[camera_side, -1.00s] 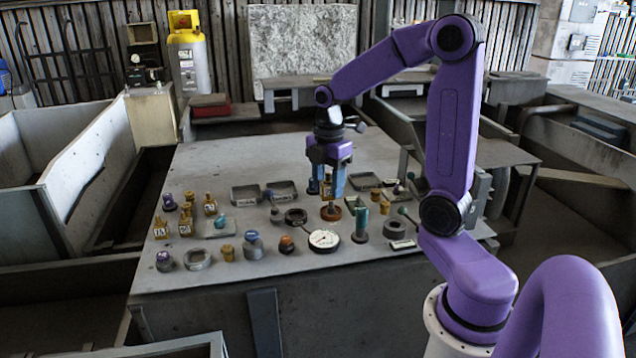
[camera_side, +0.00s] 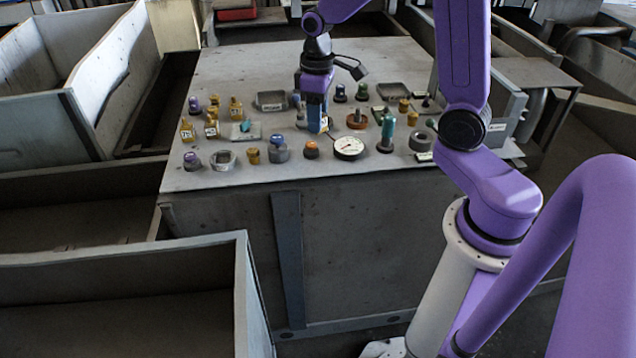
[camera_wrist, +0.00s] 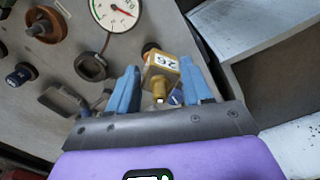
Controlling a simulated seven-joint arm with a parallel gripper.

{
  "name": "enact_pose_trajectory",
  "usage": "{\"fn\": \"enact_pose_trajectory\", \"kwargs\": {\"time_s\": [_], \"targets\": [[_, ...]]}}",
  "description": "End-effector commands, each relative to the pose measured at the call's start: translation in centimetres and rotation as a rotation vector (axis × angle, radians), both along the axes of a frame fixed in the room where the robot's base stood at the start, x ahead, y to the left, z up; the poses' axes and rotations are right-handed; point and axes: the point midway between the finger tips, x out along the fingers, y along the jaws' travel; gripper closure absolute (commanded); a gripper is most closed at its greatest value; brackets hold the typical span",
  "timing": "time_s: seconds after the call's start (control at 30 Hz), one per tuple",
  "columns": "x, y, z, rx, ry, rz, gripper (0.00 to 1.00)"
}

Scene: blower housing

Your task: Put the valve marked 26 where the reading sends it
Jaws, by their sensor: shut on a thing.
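The valve marked 26 is a brass block with a white label (camera_wrist: 160,66), and its number reads upside down in the wrist view. My gripper (camera_wrist: 160,92) is shut on it, a blue finger on each side. In the side view my gripper (camera_side: 318,128) points down over the middle of the table, and only a bit of the valve (camera_side: 325,124) shows. I cannot tell its height above the table. A round white gauge (camera_side: 349,147) lies just right of and in front of the gripper. The wrist view shows its dial (camera_wrist: 117,10) with a red needle; its figures are too small to read.
A labelled grey tray (camera_side: 271,106) stands left of the gripper; another tray (camera_side: 394,90) is at the back right. Brass valves (camera_side: 187,132) stand at left. An orange handwheel part (camera_side: 357,120) and a teal-topped part (camera_side: 387,132) stand right. The table's back is clear.

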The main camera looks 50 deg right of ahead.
Motion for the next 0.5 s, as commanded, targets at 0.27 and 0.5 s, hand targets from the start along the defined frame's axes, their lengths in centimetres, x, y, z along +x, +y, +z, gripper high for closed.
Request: {"fn": "enact_pose_trajectory", "kwargs": {"time_s": [0.27, 0.5], "targets": [[1.1, 2.9, -1.6, 0.0, -0.001, -0.289, 0.93], [1.5, 3.3, -1.9, 0.001, -0.002, -0.403, 0.93]]}}
